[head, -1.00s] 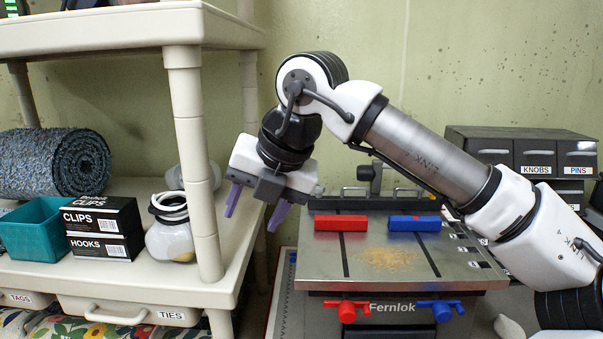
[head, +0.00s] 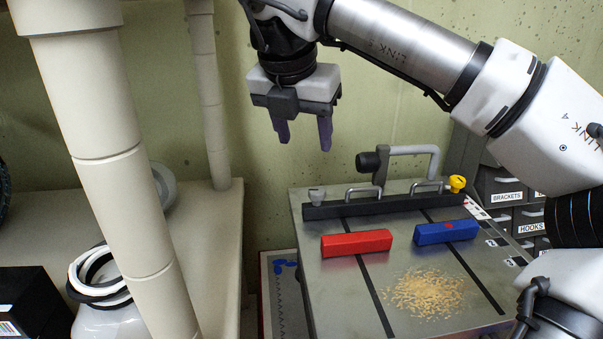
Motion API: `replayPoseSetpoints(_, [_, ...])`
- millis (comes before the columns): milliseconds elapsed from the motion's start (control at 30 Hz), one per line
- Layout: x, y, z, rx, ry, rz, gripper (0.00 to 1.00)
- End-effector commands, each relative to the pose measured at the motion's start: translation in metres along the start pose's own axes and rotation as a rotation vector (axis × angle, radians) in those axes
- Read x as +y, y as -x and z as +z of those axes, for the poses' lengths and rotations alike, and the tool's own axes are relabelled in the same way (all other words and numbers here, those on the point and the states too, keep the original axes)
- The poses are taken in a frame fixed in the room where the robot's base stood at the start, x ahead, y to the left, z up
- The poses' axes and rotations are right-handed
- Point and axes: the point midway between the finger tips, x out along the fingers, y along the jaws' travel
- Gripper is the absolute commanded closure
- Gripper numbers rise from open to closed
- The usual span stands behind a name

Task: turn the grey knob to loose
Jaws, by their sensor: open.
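The grey knob (head: 317,195) stands at the left end of a black bar (head: 390,205) across the metal work table (head: 335,290). Its top looks winged; its setting and any loose marking are too small to read. A yellow knob (head: 457,183) stands at the bar's right end. My gripper (head: 305,144) is open and empty, its purple fingers pointing down. In the picture it is above and slightly left of the grey knob, apart from it, with the wall behind.
Red (head: 357,243) and blue (head: 446,232) blocks lie before the bar, with sawdust (head: 425,294) nearer. Two grey handles and a black-ended curved pipe (head: 410,152) rise near the bar. A beige shelf post (head: 110,150) stands left; drawers (head: 500,195) stand right.

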Motion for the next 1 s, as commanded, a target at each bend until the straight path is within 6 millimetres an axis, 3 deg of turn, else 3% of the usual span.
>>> replayPoseSetpoints(133, [-0.003, -0.004, 0.002, -0.005, -0.011, -0.012, 0.48])
replayPoseSetpoints(267, [-0.004, -0.020, 0.002, -0.004, -0.010, -0.014, 0.48])
replayPoseSetpoints(700, [-0.004, -0.108, 0.002, -0.003, -0.008, -0.012, 0.48])
replayPoseSetpoints(1000, [-0.004, -0.136, 0.002, -0.004, -0.008, -0.010, 0.48])
